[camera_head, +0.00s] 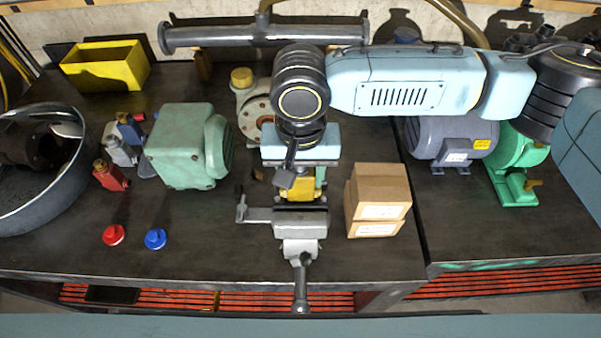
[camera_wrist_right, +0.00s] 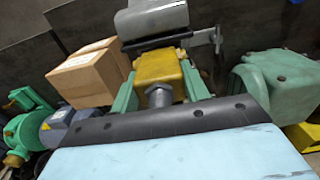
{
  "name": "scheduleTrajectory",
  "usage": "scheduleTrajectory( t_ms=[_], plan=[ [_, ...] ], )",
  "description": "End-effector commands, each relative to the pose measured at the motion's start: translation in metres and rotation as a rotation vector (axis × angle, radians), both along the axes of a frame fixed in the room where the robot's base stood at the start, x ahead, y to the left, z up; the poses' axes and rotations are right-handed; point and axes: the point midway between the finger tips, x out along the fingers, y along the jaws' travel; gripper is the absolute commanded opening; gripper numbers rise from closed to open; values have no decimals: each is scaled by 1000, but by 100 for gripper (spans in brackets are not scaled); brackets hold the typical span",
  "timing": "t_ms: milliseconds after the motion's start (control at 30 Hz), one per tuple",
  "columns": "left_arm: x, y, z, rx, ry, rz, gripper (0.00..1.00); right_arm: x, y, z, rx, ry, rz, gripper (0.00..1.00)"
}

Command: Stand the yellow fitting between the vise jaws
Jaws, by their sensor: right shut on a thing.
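The yellow fitting (camera_head: 297,190) is a blocky piece held low by my right gripper (camera_head: 301,183), just behind the front jaw of the grey vise (camera_head: 300,220). In the right wrist view the fitting (camera_wrist_right: 157,66) sits between the two green fingers of my right gripper (camera_wrist_right: 160,82), with a grey stub facing the camera. The vise (camera_wrist_right: 150,18) is just beyond it there, with a dark jaw edge close to the fitting. My wrist hides the rear of the vise, so I cannot tell whether the fitting touches its floor. My left gripper is not in view.
Stacked cardboard boxes (camera_head: 380,197) stand close right of the vise. A green motor (camera_head: 182,145) stands to the left, and a flanged pump (camera_head: 252,110) behind. Red (camera_head: 113,235) and blue (camera_head: 155,238) caps lie front left. A grey motor (camera_head: 452,140) is at right.

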Motion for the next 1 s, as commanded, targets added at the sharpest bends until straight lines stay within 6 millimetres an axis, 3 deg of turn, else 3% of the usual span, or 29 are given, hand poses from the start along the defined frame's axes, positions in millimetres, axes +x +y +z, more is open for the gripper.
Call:
scheduleTrajectory(
  t_ms=[233, 533, 867, 900, 1000],
  plan=[
    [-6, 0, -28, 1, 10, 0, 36, 1, 0, -19, 1, -3, 0, 18],
    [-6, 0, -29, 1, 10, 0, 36, 0, 1, -38, 3, 0, -1, 18],
    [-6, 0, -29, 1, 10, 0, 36, 1, 1, -41, 3, -1, -1, 18],
    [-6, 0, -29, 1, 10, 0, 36, 1, 1, -41, 3, -1, -1, 47],
    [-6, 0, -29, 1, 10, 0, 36, 1, 1, -41, 2, -1, -1, 60]
  ],
)
